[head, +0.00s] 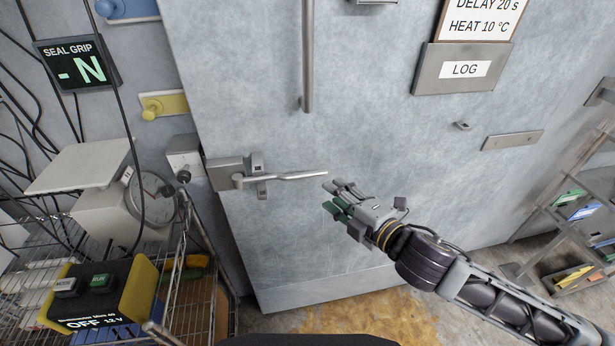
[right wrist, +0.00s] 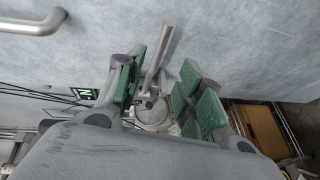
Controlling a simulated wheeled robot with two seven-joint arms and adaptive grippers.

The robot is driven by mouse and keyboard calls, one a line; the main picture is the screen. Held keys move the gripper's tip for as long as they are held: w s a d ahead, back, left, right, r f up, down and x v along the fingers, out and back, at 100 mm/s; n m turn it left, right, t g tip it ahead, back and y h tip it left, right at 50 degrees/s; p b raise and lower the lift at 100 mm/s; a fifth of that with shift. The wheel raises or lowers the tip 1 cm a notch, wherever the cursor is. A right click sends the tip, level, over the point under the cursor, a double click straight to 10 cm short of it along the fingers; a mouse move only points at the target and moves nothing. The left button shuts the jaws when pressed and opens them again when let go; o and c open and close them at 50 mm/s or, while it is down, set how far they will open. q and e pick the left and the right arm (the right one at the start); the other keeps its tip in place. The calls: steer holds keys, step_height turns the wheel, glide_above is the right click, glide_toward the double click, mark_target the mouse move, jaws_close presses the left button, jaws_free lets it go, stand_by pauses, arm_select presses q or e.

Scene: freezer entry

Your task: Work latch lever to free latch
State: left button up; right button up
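The latch lever (head: 290,176) is a metal handle on the freezer door, running nearly level to the right from its latch plate (head: 226,174). In the right wrist view the lever (right wrist: 157,55) shows between the green finger pads. My right gripper (head: 335,198) is open and empty, its fingers just right of and slightly below the lever's free end in the head view. It also shows in the right wrist view (right wrist: 161,88), pads well apart. I see no contact with the lever. My left gripper is not in view.
The freezer door (head: 330,235) has a vertical bar handle (head: 308,60) above the lever. A wire cart (head: 190,290) with a dial gauge (head: 152,197) and a yellow-black box (head: 100,293) stands left. A shelf rack (head: 560,215) stands right. The door face around the lever is mostly clear.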

mark_target(309, 177)
steer(key=shift+p+x, duration=0.65)
steer(key=shift+x, duration=5.5)
steer(key=shift+s+a, duration=0.1)
steer(key=shift+f, duration=0.1)
jaws_close()
